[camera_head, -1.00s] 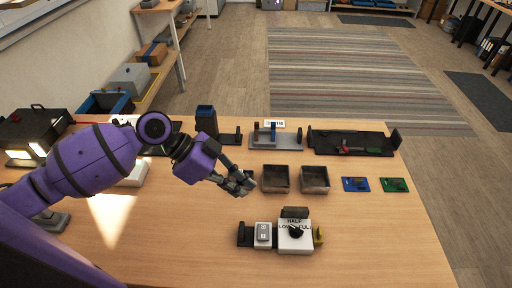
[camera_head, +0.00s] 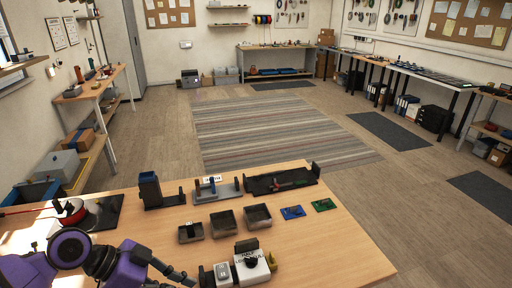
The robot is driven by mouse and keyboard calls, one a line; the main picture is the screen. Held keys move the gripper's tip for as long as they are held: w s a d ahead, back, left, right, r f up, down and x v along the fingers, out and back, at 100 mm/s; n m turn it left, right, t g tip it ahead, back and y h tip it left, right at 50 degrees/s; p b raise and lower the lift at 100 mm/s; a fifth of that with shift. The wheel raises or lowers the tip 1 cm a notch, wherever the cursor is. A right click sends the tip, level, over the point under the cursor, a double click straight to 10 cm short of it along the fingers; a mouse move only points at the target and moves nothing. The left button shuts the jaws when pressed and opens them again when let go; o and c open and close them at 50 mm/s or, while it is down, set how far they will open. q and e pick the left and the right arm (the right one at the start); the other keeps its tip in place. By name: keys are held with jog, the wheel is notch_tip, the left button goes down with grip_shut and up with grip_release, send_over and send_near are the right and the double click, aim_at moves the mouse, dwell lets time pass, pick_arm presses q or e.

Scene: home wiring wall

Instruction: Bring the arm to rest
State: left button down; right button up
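My purple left arm comes in at the bottom left of the head view. Its dark gripper (camera_head: 176,277) is low at the front of the wooden table (camera_head: 325,240), just left of a white switch block (camera_head: 222,271). The fingers are partly cut off by the bottom edge, and whether they are open or shut is unclear. No held object shows. My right gripper is out of view.
A white box with a black dial (camera_head: 252,265) stands beside the switch block. Behind are small dark trays (camera_head: 222,223), a blue board (camera_head: 292,212) and a green board (camera_head: 324,204). Dark fixtures (camera_head: 282,180) line the back. The table's right part is clear.

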pick_arm(q)
jog(key=s+d+f+n+y, duration=0.25)
jog(key=s+f+n, duration=0.25)
jog(key=s+f, duration=0.8)
jog(key=s+a+f+n+y, duration=0.2)
jog(key=s+a+n+y, duration=0.6)
jog(key=s, duration=0.5)
jog(key=w+d+f+t+h, duration=0.2)
jog(key=w+d+f+t, duration=0.1)
jog(key=w+f+t, duration=0.4)
jog(key=shift+w+d+f+n, duration=0.15)
jog(key=shift+w+f+n, duration=0.4)
jog(key=shift+f, duration=1.35)
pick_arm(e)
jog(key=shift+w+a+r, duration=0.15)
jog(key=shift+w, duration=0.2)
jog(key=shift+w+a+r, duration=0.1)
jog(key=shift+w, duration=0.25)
pick_arm(q)
jog(key=shift+w, duration=0.1)
